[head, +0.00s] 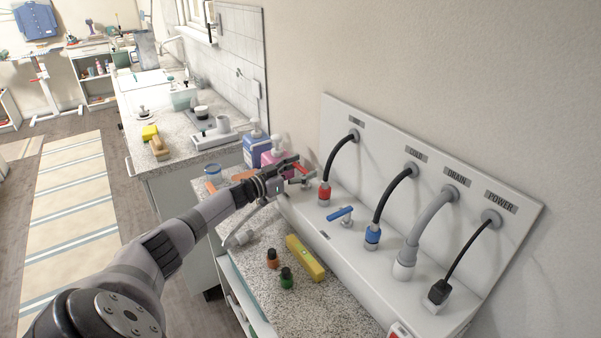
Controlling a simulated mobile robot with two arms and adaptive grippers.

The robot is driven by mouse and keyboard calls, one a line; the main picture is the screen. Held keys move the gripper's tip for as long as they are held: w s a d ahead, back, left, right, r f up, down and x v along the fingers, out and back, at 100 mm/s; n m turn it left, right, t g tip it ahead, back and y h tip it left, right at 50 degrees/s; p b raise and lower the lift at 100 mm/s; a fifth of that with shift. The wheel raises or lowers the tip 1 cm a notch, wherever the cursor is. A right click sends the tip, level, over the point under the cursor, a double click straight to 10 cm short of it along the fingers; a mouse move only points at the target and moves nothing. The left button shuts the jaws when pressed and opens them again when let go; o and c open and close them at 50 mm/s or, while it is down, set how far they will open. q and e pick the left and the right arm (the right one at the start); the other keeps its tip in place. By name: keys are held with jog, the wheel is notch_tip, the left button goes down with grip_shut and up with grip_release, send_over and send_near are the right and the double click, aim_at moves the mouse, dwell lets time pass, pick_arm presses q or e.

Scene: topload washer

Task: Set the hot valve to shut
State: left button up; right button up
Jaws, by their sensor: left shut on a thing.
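The hot valve's red handle (300,168) shows at the left end of the white utility panel (440,162), partly hidden by my gripper. My left gripper (291,174) reaches in from the left and is shut on this red handle. The handle's exact angle is hard to tell behind the fingers. A black hose with a red connector (324,194) stands just right of it. My right gripper is not in view.
The cold valve's blue handle (341,213) and the blue hose connector (372,236) are further right. A grey drain hose (416,232) and black power plug (437,293) follow.

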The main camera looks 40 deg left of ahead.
pick_arm(q)
jog(key=o, duration=1.2)
jog(key=shift+s+a+f, duration=0.1)
jog(key=shift+s+a, duration=0.05)
jog(key=shift+s, duration=0.5)
jog(key=v, duration=1)
jog(key=shift+s+a, duration=0.15)
jog(key=shift+s, duration=0.15)
